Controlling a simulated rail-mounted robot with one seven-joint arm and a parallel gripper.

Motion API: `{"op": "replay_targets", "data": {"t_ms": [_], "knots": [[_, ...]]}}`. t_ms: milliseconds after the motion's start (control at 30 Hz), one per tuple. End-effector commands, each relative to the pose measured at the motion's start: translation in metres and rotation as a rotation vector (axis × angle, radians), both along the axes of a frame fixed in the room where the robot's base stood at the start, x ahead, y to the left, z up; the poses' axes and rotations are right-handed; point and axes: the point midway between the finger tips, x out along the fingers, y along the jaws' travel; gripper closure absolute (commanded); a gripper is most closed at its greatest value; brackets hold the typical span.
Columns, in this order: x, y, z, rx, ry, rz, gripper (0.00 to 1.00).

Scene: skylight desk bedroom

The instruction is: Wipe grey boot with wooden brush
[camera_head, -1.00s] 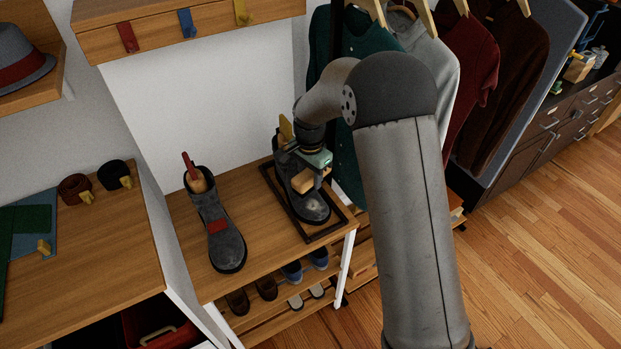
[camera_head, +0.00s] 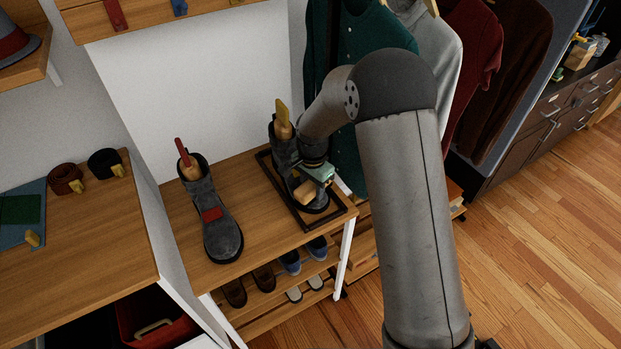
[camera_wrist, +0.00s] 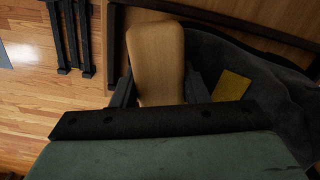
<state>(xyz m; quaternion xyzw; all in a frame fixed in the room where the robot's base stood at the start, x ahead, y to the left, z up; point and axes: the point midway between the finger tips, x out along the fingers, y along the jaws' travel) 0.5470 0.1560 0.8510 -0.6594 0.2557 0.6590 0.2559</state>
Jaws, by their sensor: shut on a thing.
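My gripper (camera_wrist: 158,92) is shut on a wooden brush (camera_wrist: 156,55), a pale rounded block between its two fingers in the wrist view. In the head view the brush (camera_head: 305,191) is at the toe end of a dark grey boot (camera_head: 284,152). This boot stands inside a dark frame-like tray (camera_head: 306,226) and has a yellow-handled piece in its shaft. The boot (camera_wrist: 285,75) lies right beside the brush in the wrist view, with a yellow patch on it. I cannot tell whether bristles touch it. A second grey boot (camera_head: 221,236) with a red patch stands to the left.
The boots stand on a wooden shelf (camera_head: 247,178) with shoes on the rack below. Hanging clothes (camera_head: 336,110) are close behind and right of my arm. A desk (camera_head: 95,245) with rolled belts is at the left. Shelf room between the boots is clear.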

Motion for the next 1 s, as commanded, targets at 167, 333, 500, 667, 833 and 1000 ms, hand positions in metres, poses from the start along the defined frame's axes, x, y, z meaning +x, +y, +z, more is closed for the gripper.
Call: {"op": "replay_targets", "data": {"t_ms": [167,333,500,667,833,1000], "knots": [[-0.016,-0.006,-0.004,-0.001,0.003,0.005,0.88],[-0.007,0.000,-0.002,0.001,-0.001,0.006,0.88],[0.008,0.005,0.000,0.000,0.000,0.001,0.88],[0.021,0.010,0.005,0.001,-0.002,-0.004,0.88],[0.021,0.008,0.032,0.001,-0.002,-0.008,0.88],[0.021,0.006,0.047,0.000,-0.001,-0.011,0.88]]}}
